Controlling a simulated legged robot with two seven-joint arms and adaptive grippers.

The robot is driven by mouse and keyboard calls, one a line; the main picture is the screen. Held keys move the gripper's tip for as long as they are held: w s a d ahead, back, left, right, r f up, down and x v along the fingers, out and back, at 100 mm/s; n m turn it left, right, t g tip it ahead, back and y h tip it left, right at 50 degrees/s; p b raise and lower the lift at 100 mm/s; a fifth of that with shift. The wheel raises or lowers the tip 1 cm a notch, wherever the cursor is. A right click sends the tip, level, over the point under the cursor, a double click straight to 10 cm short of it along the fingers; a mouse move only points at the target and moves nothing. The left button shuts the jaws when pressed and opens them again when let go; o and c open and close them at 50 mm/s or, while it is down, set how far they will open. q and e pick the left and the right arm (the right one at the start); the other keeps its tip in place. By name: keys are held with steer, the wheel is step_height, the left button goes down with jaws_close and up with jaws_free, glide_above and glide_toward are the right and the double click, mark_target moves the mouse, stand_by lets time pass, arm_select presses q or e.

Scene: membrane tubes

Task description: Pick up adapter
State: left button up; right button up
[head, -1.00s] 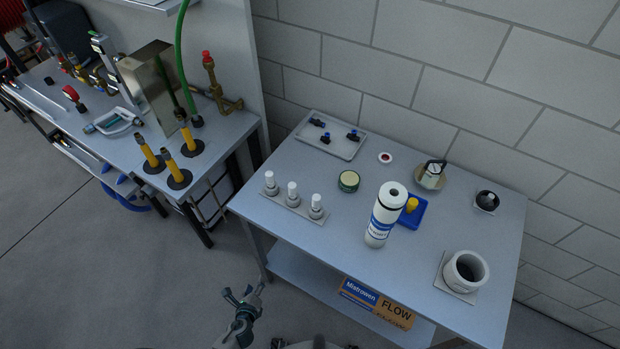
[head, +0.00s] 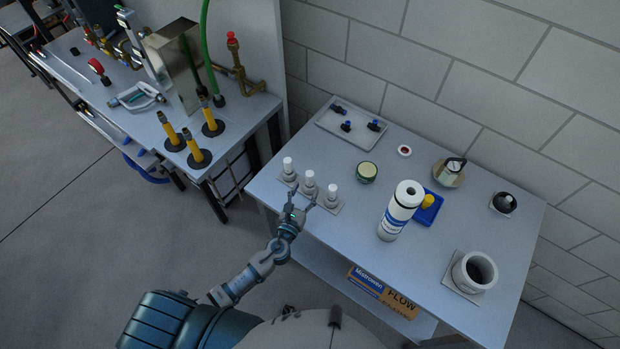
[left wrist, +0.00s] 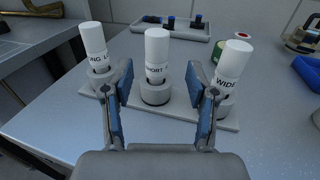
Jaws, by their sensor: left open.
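Three white labelled cylinders stand upright in grey round holders on a flat strip at the table's near left edge; I take these for the adapters. In the left wrist view, the left one (left wrist: 94,41) reads "LONG", the middle one (left wrist: 157,50) "SHORT" and the right one (left wrist: 233,62) "WIDE". In the head view they are the left (head: 287,164), middle (head: 309,179) and right (head: 332,192) ones. My left gripper (head: 302,197) is open and empty, just in front of the middle cylinder, its fingers (left wrist: 160,85) spread to either side. My right gripper is out of view.
A grey cylindrical pot (head: 474,272) stands at the right. Another bench with yellow-handled tools (head: 170,131) is at the left.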

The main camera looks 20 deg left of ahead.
mark_target(308, 180)
arm_select(q)
steer(key=w, duration=0.6)
steer(key=shift+r+p, duration=0.25)
steer(key=shift+p, duration=0.15)
steer(key=shift+s, duration=0.1)
steer(key=c, duration=1.1)
